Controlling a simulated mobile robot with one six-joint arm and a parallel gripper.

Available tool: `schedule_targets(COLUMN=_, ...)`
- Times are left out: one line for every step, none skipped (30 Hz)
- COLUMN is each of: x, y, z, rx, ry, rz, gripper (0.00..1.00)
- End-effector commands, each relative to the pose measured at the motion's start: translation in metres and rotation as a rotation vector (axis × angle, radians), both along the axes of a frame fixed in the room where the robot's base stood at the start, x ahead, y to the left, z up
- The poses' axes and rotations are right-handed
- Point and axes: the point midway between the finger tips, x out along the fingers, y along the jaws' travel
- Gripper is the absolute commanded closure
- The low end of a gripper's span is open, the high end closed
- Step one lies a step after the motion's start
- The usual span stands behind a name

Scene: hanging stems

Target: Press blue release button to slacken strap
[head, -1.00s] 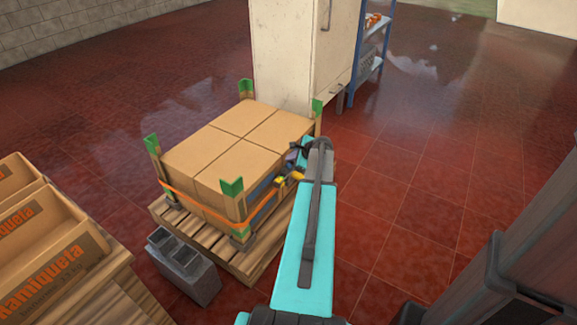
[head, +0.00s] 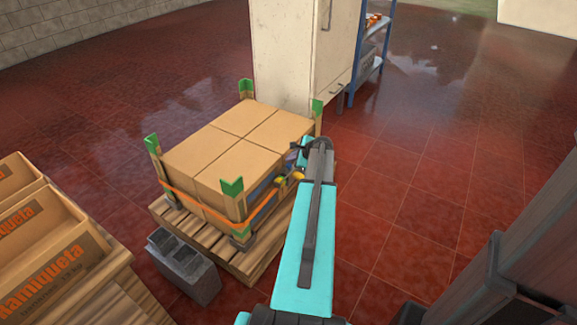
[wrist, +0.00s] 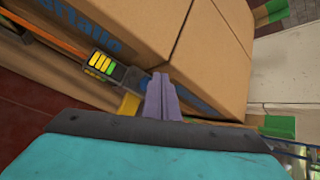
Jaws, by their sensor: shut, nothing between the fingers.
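An orange strap (head: 205,208) runs around the stack of cardboard boxes (head: 215,150) on a wooden pallet. A dark tensioner with yellow bars (wrist: 104,66) sits on the strap at the side of the boxes in the wrist view. A yellow part (wrist: 129,104) shows beside it. My gripper (wrist: 160,82) is shut and empty, its purple-grey fingers close to the box side, just right of the tensioner. I cannot tell whether they touch it. In the head view my arm partly hides this area.
Green corner posts (head: 232,188) stand at the stack's corners. A grey concrete block (head: 183,268) lies by the pallet (head: 240,262). A crate table is at left, a pale cabinet (head: 285,60) behind. Red floor at right is clear.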

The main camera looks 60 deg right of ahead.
Motion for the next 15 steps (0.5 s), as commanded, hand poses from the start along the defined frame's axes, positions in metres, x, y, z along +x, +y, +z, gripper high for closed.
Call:
schedule_targets(x=0.0, y=-0.0001, z=-0.0003, rx=0.0, ry=0.0, rz=0.0, gripper=1.0)
schedule_targets(x=-0.0001, y=-0.0001, z=-0.0006, rx=0.0, ry=0.0, rz=0.0, gripper=1.0)
schedule_targets(x=-0.0001, y=-0.0001, z=-0.0013, rx=0.0, ry=0.0, rz=0.0, gripper=1.0)
schedule_targets(x=-0.0001, y=-0.0001, z=-0.0019, rx=0.0, ry=0.0, rz=0.0, gripper=1.0)
schedule_targets(x=0.0, y=-0.0001, z=-0.0026, rx=0.0, ry=0.0, rz=0.0, gripper=1.0)
schedule_targets(x=-0.0001, y=-0.0002, z=-0.0036, rx=0.0, ry=0.0, rz=0.0, gripper=1.0)
schedule_targets(x=-0.0001, y=-0.0002, z=-0.0044, rx=0.001, ry=0.0, rz=-0.001, gripper=1.0)
schedule_targets(x=-0.0001, y=-0.0003, z=-0.0051, rx=0.001, ry=0.0, rz=-0.001, gripper=1.0)
schedule_targets(x=0.0, y=-0.0002, z=-0.0061, rx=0.001, ry=0.0, rz=-0.001, gripper=1.0)
schedule_targets(x=-0.0001, y=-0.0003, z=-0.0067, rx=0.001, ry=0.0, rz=-0.001, gripper=1.0)
schedule_targets(x=0.0, y=-0.0002, z=-0.0073, rx=0.001, ry=0.0, rz=-0.001, gripper=1.0)
schedule_targets(x=-0.0001, y=-0.0003, z=-0.0077, rx=0.001, ry=0.0, rz=-0.001, gripper=1.0)
schedule_targets(x=0.0, y=-0.0002, z=-0.008, rx=0.001, ry=0.0, rz=-0.001, gripper=1.0)
schedule_targets(x=-0.0001, y=-0.0002, z=-0.0082, rx=0.001, ry=0.0, rz=-0.001, gripper=1.0)
schedule_targets(x=-0.0001, y=-0.0003, z=-0.0082, rx=0.001, ry=0.0, rz=-0.001, gripper=1.0)
